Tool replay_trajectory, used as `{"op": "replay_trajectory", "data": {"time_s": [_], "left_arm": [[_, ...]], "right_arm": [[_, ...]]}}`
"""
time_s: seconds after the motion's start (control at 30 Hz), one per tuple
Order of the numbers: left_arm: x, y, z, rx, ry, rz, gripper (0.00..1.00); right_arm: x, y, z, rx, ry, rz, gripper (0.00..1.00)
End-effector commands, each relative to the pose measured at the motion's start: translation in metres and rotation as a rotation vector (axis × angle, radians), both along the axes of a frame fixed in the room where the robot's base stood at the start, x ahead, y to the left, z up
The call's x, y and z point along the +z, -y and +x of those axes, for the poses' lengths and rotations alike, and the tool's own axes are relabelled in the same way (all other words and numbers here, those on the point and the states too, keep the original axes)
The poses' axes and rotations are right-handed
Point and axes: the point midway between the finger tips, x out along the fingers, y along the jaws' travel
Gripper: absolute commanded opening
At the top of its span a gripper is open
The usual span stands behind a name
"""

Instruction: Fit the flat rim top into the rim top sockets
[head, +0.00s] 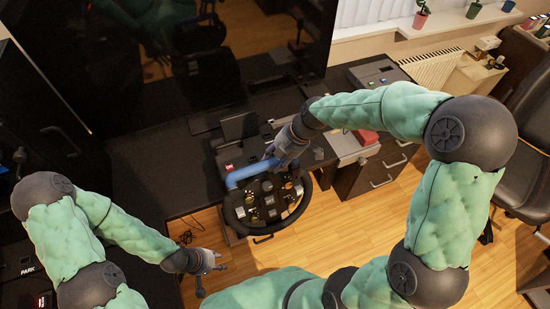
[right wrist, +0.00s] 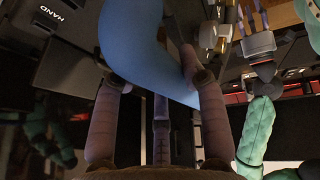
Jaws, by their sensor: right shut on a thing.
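The flat rim top is a blue curved piece (head: 248,173). My right gripper (head: 272,156) is shut on it near its right end. The right wrist view shows the blue piece (right wrist: 145,45) passing between the fingers. The racing wheel (head: 268,206) is black and round, with buttons and knobs on its face. In the head view the blue piece lies across the wheel's upper left edge. I cannot tell whether it touches the wheel, and the rim top sockets cannot be made out. My left gripper (head: 213,281) is open and empty, below and left of the wheel.
A dark desk (head: 165,160) lies behind and left of the wheel. A large dark screen (head: 190,60) stands at the back. A red box (head: 366,137) and a drawer unit (head: 375,172) are to the right. The wooden floor (head: 350,235) is clear in front.

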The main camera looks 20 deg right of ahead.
Motion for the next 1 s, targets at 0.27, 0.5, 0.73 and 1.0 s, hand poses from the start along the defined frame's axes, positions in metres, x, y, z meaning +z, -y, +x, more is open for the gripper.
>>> {"op": "replay_trajectory", "data": {"time_s": [0.27, 0.5, 0.73, 1.0], "left_arm": [[0.000, 0.000, 0.000, 0.000, 0.000, 0.000, 0.40], [0.000, 0.000, 0.000, 0.000, 0.000, 0.000, 0.40], [0.000, 0.000, 0.000, 0.000, 0.000, 0.000, 0.40], [0.000, 0.000, 0.000, 0.000, 0.000, 0.000, 0.40]], "right_arm": [[0.000, 0.000, 0.000, 0.000, 0.000, 0.000, 0.70], [0.001, 0.001, 0.000, 0.000, 0.000, 0.000, 0.70], [0.027, 0.013, -0.004, -0.002, 0.005, -0.001, 0.70], [0.075, 0.034, -0.014, -0.002, 0.005, 0.000, 0.70]]}}
